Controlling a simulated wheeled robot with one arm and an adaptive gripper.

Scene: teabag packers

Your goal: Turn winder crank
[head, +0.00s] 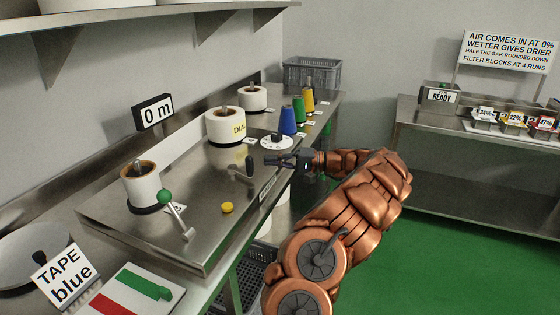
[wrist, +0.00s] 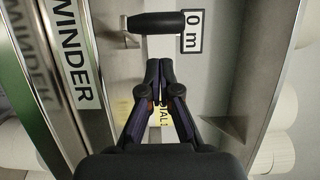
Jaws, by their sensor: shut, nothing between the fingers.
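The winder is a steel-topped unit (head: 205,180) whose WINDER label (wrist: 72,55) shows in the wrist view. Its crank has a black grip (head: 249,164), which stands upright on the steel top in the head view. In the wrist view the black crank grip (wrist: 155,22) lies across the top of the picture, with a short metal arm (wrist: 129,41) at its left end. My gripper (head: 267,160) is just right of the grip in the head view. In the wrist view my gripper's fingertips (wrist: 160,64) are together, empty, and appear just short of the grip.
A lever with a green ball (head: 165,197) and a yellow button (head: 227,208) are on the near part of the top. White reels (head: 226,126) stand behind. A white dial (head: 277,142) and blue cone (head: 288,120) are beyond my gripper. A counter (head: 155,112) reads 0 m.

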